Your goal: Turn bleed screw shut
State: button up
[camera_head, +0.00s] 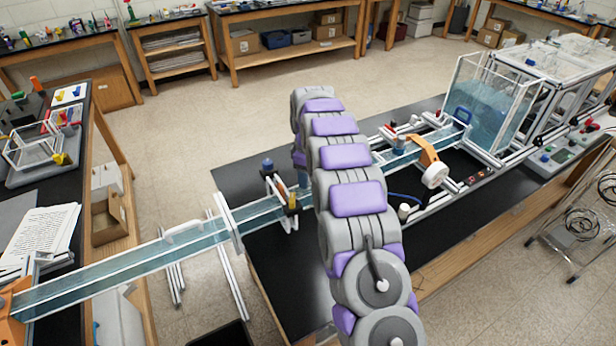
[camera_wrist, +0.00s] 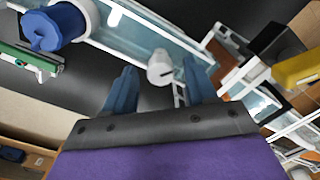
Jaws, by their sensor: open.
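In the wrist view my gripper (camera_wrist: 160,66) is open, its two blue fingers apart with nothing held between them. A small white round piece with a dark slot (camera_wrist: 160,70) shows between the fingertips, beside the clear water channel (camera_wrist: 135,32). It looks like the bleed screw, but I cannot be sure. I cannot tell whether the fingertips touch it. A large blue knob (camera_wrist: 52,28) on a white collar is at the upper left of the wrist view. In the head view my arm covers the middle of the channel (camera_head: 190,240), and my gripper cannot be made out.
A black-topped bench (camera_head: 285,275) carries the channel. An orange bracket with a white wheel (camera_head: 435,176) and a water tank (camera_head: 490,105) stand to the right. A blue-capped fitting (camera_head: 268,165) is left of my arm. Open floor (camera_head: 200,130) lies behind the bench.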

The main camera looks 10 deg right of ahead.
jog(key=shift+a+f, duration=0.4)
jog(key=shift+f, duration=0.05)
jog(key=shift+d, duration=0.7)
jog(key=c, duration=0.3)
jog(key=shift+a, duration=0.4)
jog(key=c, duration=0.6)
jog(key=shift+d, duration=0.1)
jog(key=shift+c, duration=0.8)
